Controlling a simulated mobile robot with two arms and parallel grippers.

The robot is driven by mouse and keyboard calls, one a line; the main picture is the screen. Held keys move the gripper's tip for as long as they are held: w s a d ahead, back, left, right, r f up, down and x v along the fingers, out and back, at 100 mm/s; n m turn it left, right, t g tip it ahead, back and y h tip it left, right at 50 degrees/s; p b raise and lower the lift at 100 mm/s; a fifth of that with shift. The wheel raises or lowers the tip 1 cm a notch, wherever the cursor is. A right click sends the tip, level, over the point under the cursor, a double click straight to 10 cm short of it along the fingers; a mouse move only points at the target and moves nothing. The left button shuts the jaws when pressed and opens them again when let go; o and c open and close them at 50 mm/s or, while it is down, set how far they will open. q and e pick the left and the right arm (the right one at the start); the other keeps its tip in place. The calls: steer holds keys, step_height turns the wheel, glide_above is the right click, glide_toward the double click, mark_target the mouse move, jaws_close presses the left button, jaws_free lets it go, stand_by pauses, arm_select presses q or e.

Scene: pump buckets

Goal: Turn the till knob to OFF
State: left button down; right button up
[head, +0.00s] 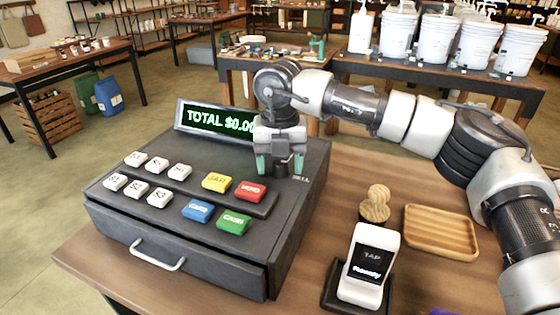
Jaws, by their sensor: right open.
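The dark till (200,250) stands on a wooden counter, with its display (215,119) reading "TOTAL $0.00", the last digit partly covered by my arm. White, yellow, red, blue and green keys are on its top. My right gripper (279,166) points down at the till's back right corner, its green-tipped fingers apart around a small dark knob (281,169). Whether the fingers touch the knob cannot be told. The knob's setting and most of its labels are hidden. My left gripper is not in view.
Right of the till stand a white card reader (362,268) reading "TAP Ready", a small wooden object (376,204) and a wooden tray (441,232). White pump buckets (437,39) stand on a table behind. The till's drawer handle (158,256) faces front.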

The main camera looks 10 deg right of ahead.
steer(key=c, duration=0.9)
steer(key=shift+n, duration=0.3)
steer(key=n, duration=0.3)
steer(key=shift+n+b, duration=0.3)
steer(key=n, duration=0.9)
steer(key=shift+n, duration=2.3)
